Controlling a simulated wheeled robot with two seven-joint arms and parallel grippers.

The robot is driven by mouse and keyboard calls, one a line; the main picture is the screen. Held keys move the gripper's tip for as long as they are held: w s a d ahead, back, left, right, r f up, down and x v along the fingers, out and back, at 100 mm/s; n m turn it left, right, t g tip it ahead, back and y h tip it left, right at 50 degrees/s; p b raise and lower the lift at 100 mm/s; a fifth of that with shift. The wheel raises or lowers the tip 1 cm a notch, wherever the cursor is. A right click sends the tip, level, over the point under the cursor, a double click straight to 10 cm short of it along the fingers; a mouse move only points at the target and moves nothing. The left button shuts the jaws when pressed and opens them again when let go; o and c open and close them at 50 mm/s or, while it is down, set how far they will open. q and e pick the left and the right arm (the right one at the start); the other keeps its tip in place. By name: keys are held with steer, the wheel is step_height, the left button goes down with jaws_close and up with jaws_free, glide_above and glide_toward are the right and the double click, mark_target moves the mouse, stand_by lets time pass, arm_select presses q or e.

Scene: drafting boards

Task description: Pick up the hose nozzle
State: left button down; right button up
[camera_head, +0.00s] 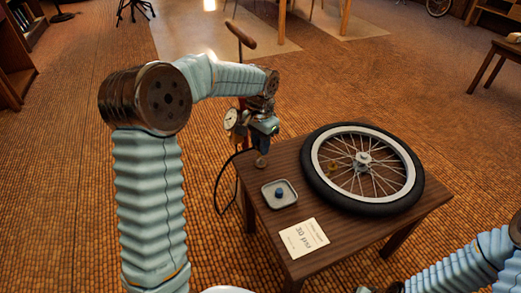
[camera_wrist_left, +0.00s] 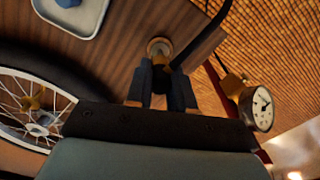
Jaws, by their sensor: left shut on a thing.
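My left gripper (camera_head: 263,146) is over the left back corner of the small wooden table. In the left wrist view its two fingers (camera_wrist_left: 161,88) are shut on the dark hose nozzle (camera_wrist_left: 161,64), whose far end meets a round tan-and-grey piece (camera_wrist_left: 159,46) at the table edge. In the head view the gripper mostly hides the nozzle, and that round piece (camera_head: 262,161) shows just below the fingers. A black hose (camera_head: 221,187) hangs in a loop beside the table. My right arm enters at the lower right; its dark gripper end is cut by the bottom edge.
A spoked wheel with black tyre (camera_head: 315,182) lies on the table (camera_head: 262,218). A grey tray (camera_head: 268,203) holds a blue cap (camera_head: 279,193). A "30 psi" card (camera_head: 304,238) lies in front. A pump with a wooden handle (camera_head: 240,35) and gauge (camera_head: 231,117) stands behind my left gripper.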

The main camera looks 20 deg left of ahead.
arm_select(q)
steer(key=s+d+r, duration=0.9)
steer(key=s, duration=0.1)
steer(key=shift+s+r, duration=0.35)
steer(key=shift+r, duration=0.05)
steer(key=shift+r+p, duration=0.95)
steer(key=shift+p, duration=0.15)
